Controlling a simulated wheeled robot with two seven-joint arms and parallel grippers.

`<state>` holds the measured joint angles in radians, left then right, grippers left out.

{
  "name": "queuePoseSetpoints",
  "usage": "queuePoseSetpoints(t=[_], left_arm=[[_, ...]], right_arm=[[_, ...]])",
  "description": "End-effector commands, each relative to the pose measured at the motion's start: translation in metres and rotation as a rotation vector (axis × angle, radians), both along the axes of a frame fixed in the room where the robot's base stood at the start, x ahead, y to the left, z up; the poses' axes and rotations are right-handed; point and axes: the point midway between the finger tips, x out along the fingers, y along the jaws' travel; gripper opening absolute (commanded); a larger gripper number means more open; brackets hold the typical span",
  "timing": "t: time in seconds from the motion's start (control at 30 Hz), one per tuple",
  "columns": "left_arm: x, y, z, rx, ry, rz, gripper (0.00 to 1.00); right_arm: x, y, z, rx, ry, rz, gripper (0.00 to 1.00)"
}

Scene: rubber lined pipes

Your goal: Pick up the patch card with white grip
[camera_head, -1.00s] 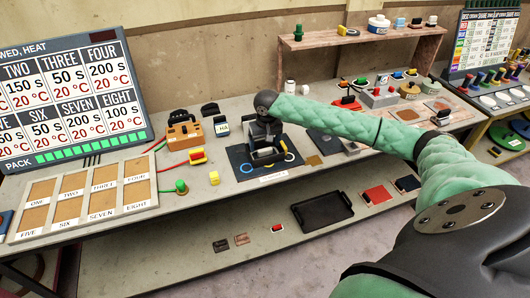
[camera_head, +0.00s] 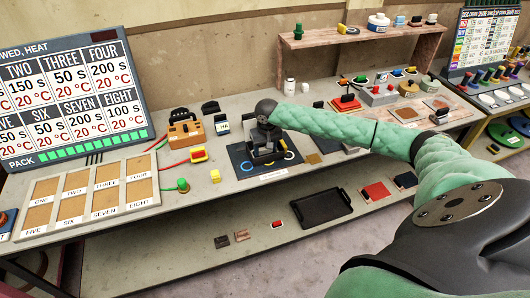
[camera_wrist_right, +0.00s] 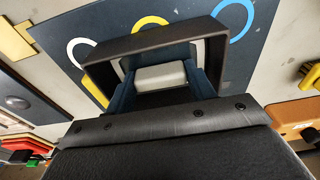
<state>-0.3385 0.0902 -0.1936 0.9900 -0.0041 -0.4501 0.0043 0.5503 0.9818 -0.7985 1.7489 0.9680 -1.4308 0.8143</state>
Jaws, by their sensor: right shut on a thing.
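My right gripper (camera_head: 265,158) is over the dark blue mat (camera_head: 238,153) with coloured rings on the bench. In the right wrist view its fingers (camera_wrist_right: 161,78) are shut on a pale white block (camera_wrist_right: 160,76), which looks like the white grip of the patch card. The card below the grip is hidden by the gripper's dark frame. I cannot tell whether it touches the mat. The mat also shows in the wrist view (camera_wrist_right: 120,18), with yellow, white and blue rings. My left gripper is not in view.
A yellow block (camera_head: 198,155), an orange-brown device (camera_head: 185,130) and a green knob (camera_head: 182,185) with a cable stand left of the mat. A board with labelled pads (camera_head: 150,193) lies further left. A black tray (camera_head: 321,208) lies on the lower shelf. A raised wooden shelf (camera_head: 345,35) stands behind.

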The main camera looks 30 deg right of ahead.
Motion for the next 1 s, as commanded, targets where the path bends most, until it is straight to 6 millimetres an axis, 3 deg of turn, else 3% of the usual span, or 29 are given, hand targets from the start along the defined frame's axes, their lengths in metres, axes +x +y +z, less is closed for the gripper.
queuePoseSetpoints(t=[0.37,0.6,1.0], left_arm=[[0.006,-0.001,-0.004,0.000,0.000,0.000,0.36],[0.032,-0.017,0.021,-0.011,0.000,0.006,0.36],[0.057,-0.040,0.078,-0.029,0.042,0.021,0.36]], right_arm=[[0.001,0.000,0.009,0.000,-0.001,-0.001,0.31],[0.001,0.000,0.039,-0.001,-0.003,0.000,0.31],[-0.078,0.020,0.085,-0.001,0.000,0.001,0.31]])
